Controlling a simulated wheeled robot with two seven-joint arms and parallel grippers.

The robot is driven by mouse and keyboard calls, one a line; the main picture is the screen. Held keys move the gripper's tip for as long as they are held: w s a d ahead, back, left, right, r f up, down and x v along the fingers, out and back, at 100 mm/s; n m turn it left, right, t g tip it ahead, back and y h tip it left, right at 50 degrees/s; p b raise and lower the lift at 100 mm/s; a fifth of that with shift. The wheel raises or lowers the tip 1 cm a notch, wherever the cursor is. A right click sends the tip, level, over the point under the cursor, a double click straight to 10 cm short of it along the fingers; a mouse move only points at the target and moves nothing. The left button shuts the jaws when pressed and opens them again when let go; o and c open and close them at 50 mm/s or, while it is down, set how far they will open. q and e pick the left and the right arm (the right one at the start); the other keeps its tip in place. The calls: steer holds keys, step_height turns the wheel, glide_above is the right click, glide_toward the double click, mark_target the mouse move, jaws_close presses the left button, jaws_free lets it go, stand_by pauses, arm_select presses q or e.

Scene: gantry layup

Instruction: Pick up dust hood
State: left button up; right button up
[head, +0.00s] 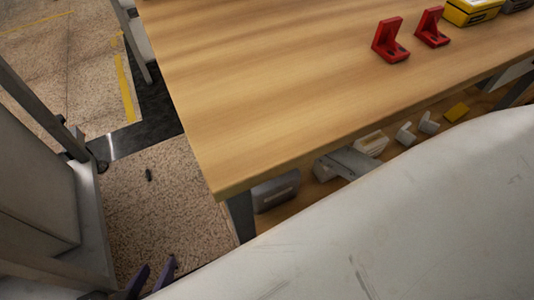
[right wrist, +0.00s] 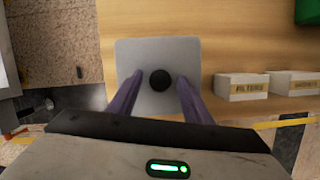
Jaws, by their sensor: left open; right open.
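A light grey square piece with a round black knob (right wrist: 160,80) in its middle lies on the wood surface in the right wrist view; it looks like the dust hood (right wrist: 135,53). My right gripper (right wrist: 160,77) is open, with one purple finger on each side of the knob. I cannot tell how far above the piece the fingertips are. This piece does not show in the head view. My left gripper (head: 158,264) is open and empty at the bottom left of the head view, over the floor beside the table.
The wooden table (head: 240,110) is largely clear. Two red brackets (head: 390,40) and a yellow box (head: 472,10) stand at its far right. Beneath it are a grey case (head: 276,191) and small white parts. Labelled white bins (right wrist: 241,87) stand right of the grey piece.

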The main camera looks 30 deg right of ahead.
steer(key=shift+c, duration=0.3)
jaws_close()
steer(key=shift+r, duration=0.15)
